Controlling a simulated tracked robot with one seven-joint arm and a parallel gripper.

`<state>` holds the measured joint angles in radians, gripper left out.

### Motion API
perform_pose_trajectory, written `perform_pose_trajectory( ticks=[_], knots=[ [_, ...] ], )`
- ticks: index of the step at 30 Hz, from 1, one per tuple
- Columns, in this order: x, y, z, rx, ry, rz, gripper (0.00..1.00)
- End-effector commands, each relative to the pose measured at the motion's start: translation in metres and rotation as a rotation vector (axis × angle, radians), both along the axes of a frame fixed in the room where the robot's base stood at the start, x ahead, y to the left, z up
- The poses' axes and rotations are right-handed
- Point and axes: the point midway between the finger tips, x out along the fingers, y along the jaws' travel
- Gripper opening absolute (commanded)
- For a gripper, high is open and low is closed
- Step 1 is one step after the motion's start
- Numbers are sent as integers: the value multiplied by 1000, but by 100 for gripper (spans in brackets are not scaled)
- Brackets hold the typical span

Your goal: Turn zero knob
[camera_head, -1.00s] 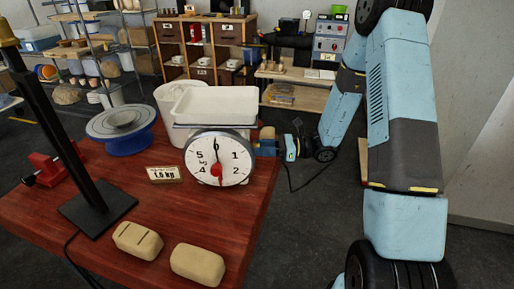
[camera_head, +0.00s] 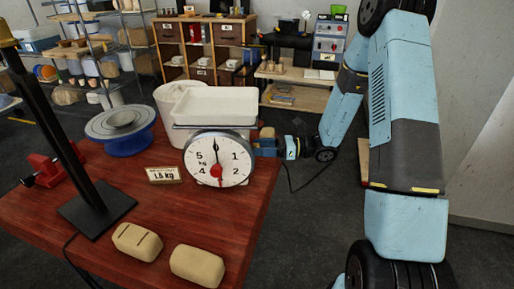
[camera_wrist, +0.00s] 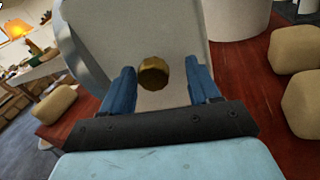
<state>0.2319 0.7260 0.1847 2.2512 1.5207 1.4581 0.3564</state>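The kitchen scale (camera_head: 219,160) stands on the red wooden table, with a round white dial and an empty white tray (camera_head: 215,104) on top. A black pointer is near the top of the dial, and a red pointer points down. In the wrist view the brass-coloured knob (camera_wrist: 154,74) sticks out of the scale's pale side housing (camera_wrist: 150,30). My gripper (camera_wrist: 160,70) is open, with one blue finger on each side of the knob and a gap visible on both sides. In the head view my gripper (camera_head: 268,147) is at the scale's right side, hiding the knob.
A card reading about 1.5 kg (camera_head: 163,175) and two clay blocks (camera_head: 137,241) lie in front of the scale. A white bucket (camera_head: 172,98), a blue turntable (camera_head: 122,138) and a black lamp stand (camera_head: 70,150) are on the table.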

Motion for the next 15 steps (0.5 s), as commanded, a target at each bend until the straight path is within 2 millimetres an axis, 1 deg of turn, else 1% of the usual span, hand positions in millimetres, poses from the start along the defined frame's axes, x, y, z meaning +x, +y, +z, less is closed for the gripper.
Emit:
perform_pose_trajectory(
  ticks=[8, 11, 15],
  knots=[
    [-2, -1, 0, 1, 2, 4, 61],
    [-2, -9, 0, 1, 1, 3, 61],
    [-2, -31, -1, 0, 1, 0, 61]
  ],
)
